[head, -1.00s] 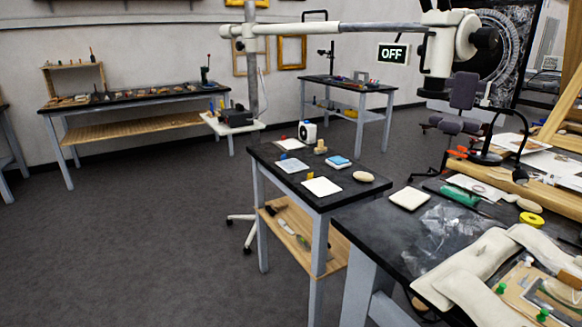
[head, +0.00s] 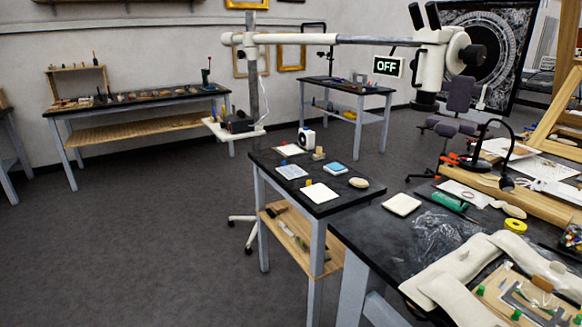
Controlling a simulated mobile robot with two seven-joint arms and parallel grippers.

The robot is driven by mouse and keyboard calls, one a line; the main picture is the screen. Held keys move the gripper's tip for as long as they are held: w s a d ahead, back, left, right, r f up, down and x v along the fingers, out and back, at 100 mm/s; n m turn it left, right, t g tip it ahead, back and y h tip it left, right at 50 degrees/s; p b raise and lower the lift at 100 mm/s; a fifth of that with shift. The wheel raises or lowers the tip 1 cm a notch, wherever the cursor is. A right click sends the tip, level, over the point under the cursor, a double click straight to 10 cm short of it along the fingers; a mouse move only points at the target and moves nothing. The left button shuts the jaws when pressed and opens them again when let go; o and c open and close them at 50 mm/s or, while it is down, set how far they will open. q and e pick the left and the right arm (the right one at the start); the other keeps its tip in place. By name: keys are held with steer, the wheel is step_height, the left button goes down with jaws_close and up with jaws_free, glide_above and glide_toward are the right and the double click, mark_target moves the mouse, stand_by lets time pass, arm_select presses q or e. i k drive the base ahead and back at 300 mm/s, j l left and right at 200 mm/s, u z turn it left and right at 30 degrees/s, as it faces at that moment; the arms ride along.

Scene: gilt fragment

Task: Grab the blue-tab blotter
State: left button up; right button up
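The blue-tab blotter (head: 291,172) is a pale flat square with a small blue tab at its back left edge. It lies on the left side of the small black-topped table (head: 276,183) in the middle of the view. A red-tab blotter (head: 290,150) lies behind it, and a yellow-tab blotter (head: 321,194) lies in front of it to the right. Neither of my grippers is in view.
The small table also holds a white device (head: 306,138), a blue-topped pad (head: 336,168) and an oval pale piece (head: 359,183). A cluttered black workbench (head: 385,240) stands close at right. A microscope arm (head: 330,40) spans above. Floor at left is clear.

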mark_target(290, 172)
steer(key=z, duration=0.55)
steer(key=i+j+z, duration=0.2)
steer(key=j+z, duration=0.2)
steer(key=i+j+z, duration=0.15)
steer(key=j+z, duration=0.3)
steer(key=i+j+z, duration=0.15)
steer(key=j, duration=0.25)
steer(key=j+z, duration=0.15)
steer(key=j, duration=0.3)
steer(key=i+j, duration=0.1)
steer(key=j, duration=0.5)
steer(key=i+j+z, duration=0.1)
steer(key=j, duration=1.15)
steer(key=i+z, duration=0.05)
